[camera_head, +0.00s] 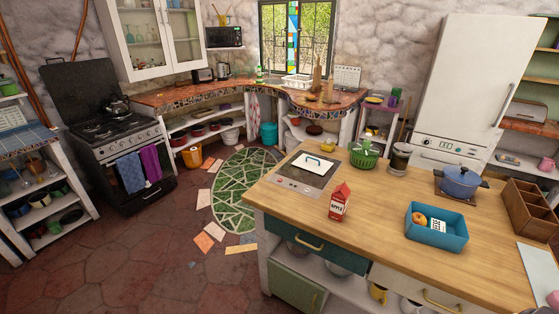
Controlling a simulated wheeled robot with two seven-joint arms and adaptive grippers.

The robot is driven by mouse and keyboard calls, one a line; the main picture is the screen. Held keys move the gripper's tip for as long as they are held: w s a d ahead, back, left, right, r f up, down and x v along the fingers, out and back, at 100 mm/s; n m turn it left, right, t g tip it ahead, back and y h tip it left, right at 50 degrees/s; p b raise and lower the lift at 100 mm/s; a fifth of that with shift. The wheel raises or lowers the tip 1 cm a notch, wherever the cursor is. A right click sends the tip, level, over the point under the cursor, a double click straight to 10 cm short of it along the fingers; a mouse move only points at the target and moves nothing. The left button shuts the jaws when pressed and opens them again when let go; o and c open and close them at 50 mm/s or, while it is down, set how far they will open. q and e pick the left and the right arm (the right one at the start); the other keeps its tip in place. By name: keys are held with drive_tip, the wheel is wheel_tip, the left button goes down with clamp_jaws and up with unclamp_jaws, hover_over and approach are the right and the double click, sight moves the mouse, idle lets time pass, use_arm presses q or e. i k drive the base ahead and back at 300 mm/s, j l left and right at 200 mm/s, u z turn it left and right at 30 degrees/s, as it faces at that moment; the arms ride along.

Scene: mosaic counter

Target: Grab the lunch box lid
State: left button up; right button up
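An open blue lunch box (409,222) sits on the wooden island counter, right of centre. It holds a reddish round fruit (419,219) and a white item with dark print (438,226). No lid is on it. Neither of my grippers is in view.
A red juice carton (339,202) stands at the island's front edge. A green basket (364,155), a dark-banded jar (400,158), a blue pot (460,182) and a wooden divided box (528,206) stand farther back or right. The counter between carton and lunch box is clear.

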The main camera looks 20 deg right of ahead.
sight(311, 163)
drive_tip(key=i+j+u, duration=0.1)
drive_tip(key=i+u, duration=0.7)
drive_tip(key=i, duration=0.8)
drive_tip(key=i+z, duration=0.35)
drive_tip(key=i+j+z, duration=0.1)
drive_tip(key=i+z, duration=0.55)
drive_tip(key=z, duration=0.2)
drive_tip(key=i+j+z, duration=0.1)
drive_tip(key=z, duration=0.35)
drive_tip(key=i+z, duration=0.2)
drive_tip(key=z, duration=0.25)
drive_tip(key=i+j+z, duration=0.2)
drive_tip(key=z, duration=0.25)
drive_tip(key=i+j+z, duration=0.15)
drive_tip(key=z, duration=0.2)
drive_tip(key=i+j+z, duration=0.2)
drive_tip(key=i+z, duration=0.2)
drive_tip(key=i+j+z, duration=0.15)
drive_tip(key=z, duration=0.2)
drive_tip(key=j, duration=0.1)
